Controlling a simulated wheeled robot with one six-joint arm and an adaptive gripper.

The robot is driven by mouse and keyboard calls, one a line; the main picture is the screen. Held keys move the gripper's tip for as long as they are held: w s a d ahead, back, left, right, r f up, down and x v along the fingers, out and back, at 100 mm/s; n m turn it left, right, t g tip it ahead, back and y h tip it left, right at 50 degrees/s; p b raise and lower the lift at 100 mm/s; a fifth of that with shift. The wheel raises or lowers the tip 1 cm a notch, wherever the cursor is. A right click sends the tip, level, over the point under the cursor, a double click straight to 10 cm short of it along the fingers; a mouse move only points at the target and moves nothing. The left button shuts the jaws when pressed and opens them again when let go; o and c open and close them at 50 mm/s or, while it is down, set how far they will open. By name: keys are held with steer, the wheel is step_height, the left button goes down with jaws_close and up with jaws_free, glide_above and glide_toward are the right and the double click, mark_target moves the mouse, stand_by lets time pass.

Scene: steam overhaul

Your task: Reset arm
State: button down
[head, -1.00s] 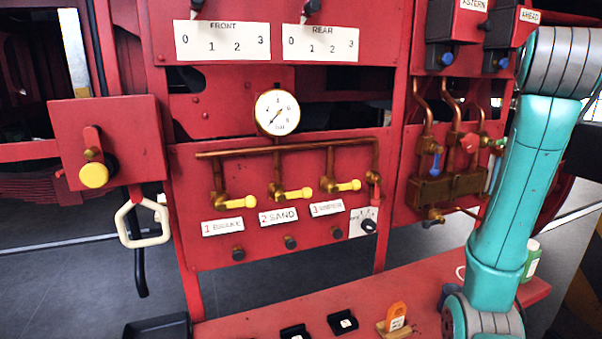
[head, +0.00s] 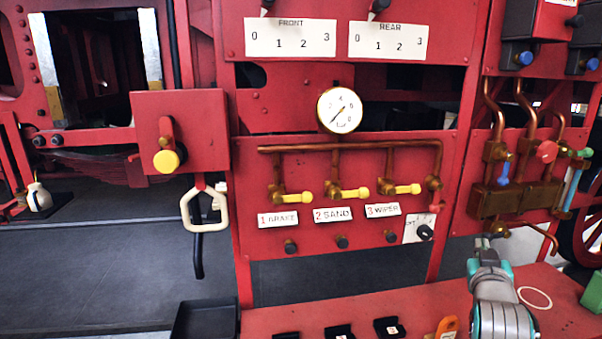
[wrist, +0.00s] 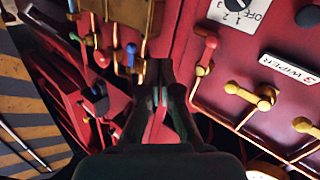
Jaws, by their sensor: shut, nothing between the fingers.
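My arm (head: 497,300) rises from the bottom right of the head view, over the red bench. Its far end shows only small and foreshortened there, in front of the red panel below the brass valve block (head: 515,198). In the wrist view my gripper (wrist: 160,95) is dark, its fingers together with nothing seen held between them. It points at the red panel, between the brass block with coloured handles on the left and the yellow-handled valves on the right. Whether it touches anything cannot be told.
The red panel carries a pressure gauge (head: 340,110), several yellow valves (head: 350,193) and a rotary knob (head: 425,232). A black tray (head: 205,320) and an orange tag (head: 447,328) are in front.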

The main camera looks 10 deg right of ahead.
steer(key=s+a+f+n+y, duration=0.1)
steer(key=s+a+f+y, duration=0.1)
steer(key=s+a+f, duration=0.55)
steer(key=s+a+f+n+t+y, duration=0.15)
steer(key=s+a+f, duration=0.25)
steer(key=f, duration=0.6)
steer(key=s+a+f+n+y, duration=0.1)
steer(key=s+a+f+y, duration=0.1)
steer(key=s+a+f, duration=0.5)
steer(key=s+a+f+y, duration=0.1)
steer(key=s+a, duration=0.3)
steer(key=s, duration=1)
steer(key=s+a+f+g+y, duration=0.1)
steer(key=s+a+y, duration=0.2)
steer(key=s, duration=1.1)
steer(key=shift+s+a+n, duration=0.15)
steer(key=shift+a+n, duration=0.2)
steer(key=shift+a, duration=0.45)
